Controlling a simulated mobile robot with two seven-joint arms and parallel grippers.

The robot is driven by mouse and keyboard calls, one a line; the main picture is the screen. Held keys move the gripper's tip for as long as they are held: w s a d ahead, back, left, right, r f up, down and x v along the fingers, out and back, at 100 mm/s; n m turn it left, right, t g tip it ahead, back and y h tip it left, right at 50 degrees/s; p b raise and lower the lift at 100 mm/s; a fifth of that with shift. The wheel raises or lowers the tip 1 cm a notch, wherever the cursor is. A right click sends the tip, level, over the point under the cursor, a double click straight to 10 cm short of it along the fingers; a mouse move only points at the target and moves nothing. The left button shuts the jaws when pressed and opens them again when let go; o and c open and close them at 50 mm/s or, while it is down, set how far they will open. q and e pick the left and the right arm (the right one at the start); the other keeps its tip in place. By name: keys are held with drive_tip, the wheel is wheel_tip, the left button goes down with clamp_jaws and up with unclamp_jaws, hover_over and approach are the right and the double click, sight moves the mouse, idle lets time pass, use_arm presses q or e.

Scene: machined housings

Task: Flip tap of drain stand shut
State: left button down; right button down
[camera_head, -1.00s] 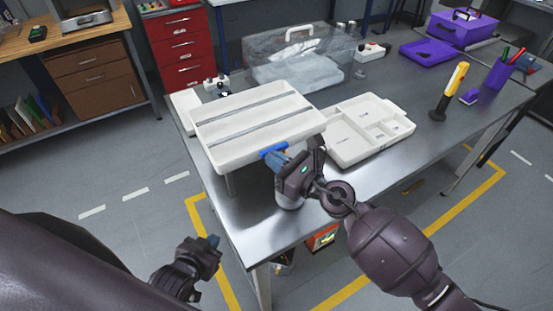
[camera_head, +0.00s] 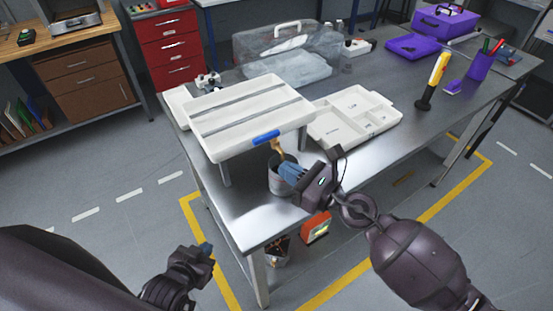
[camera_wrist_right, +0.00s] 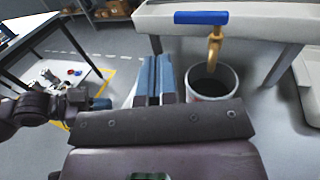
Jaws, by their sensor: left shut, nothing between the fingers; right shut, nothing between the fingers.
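The drain stand (camera_head: 250,112) is a white grooved tray on legs at the table's near left corner. Its brass tap (camera_head: 278,147) hangs from the front edge, with a blue handle (camera_head: 266,137) lying crosswise to the spout. In the right wrist view the blue handle (camera_wrist_right: 201,18) sits above the brass spout (camera_wrist_right: 214,48), which points down into a cup (camera_wrist_right: 228,76). My right gripper (camera_head: 284,170) is shut and empty, in front of the tap and apart from the handle. My left gripper (camera_head: 207,250) is shut and empty, low left of the table.
The grey cup (camera_head: 280,178) stands under the tap, near my right gripper. A white compartment tray (camera_head: 330,130) lies right of the stand. A yellow-and-black tool (camera_head: 432,82) stands farther right. The near table surface (camera_head: 240,215) is clear.

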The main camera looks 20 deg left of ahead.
drive_tip(key=shift+s+d, duration=1.7)
drive_tip(key=shift+d, duration=0.3)
